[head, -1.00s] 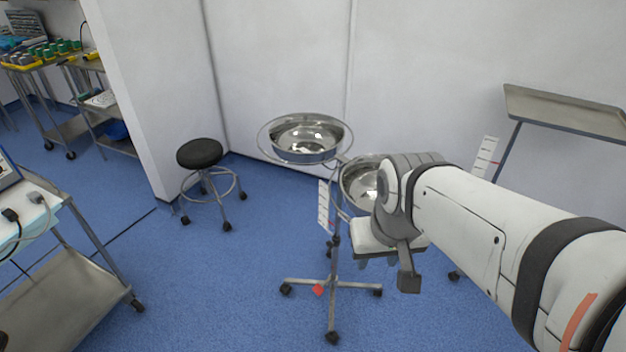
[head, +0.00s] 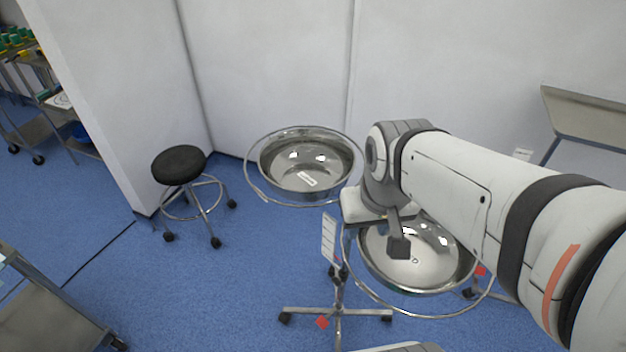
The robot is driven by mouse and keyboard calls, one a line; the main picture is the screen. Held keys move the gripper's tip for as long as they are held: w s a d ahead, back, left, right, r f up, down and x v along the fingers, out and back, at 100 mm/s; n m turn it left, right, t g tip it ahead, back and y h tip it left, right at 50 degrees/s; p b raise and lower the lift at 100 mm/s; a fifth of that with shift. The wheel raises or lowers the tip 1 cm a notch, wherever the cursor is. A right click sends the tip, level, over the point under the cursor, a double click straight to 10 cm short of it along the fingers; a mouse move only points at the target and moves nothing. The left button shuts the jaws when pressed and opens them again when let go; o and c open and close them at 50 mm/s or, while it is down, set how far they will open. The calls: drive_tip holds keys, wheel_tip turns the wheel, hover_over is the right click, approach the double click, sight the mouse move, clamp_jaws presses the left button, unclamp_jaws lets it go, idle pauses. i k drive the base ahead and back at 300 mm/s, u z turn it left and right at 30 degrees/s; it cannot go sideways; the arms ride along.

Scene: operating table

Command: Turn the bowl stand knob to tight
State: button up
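The bowl stand (head: 338,311) is a steel pole on a wheeled cross base. It carries two shiny steel bowls in wire rings, the left bowl (head: 305,165) higher and the right bowl (head: 425,262) lower. A dark part that looks like the knob (head: 338,272) sits on the pole below a white marked card (head: 330,240). It is too small to tell how it is turned. My gripper (head: 362,207) is above and between the bowls, in front of the stand and apart from the knob as far as I can see.
A black-topped stool (head: 180,165) stands left of the stand. A steel tray table (head: 590,120) is at the right by the white wall. A trolley edge (head: 50,310) shows at lower left, stocked shelves at far left. Blue floor is open left of the stand.

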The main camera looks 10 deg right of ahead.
sight(335, 280)
drive_tip(key=z, duration=0.1)
drive_tip(key=k, duration=0.5)
drive_tip(key=u, duration=1.55)
drive_tip(key=k, duration=1.75)
drive_tip(key=z, duration=0.4)
drive_tip(key=i, duration=1)
drive_tip(key=z, duration=0.05)
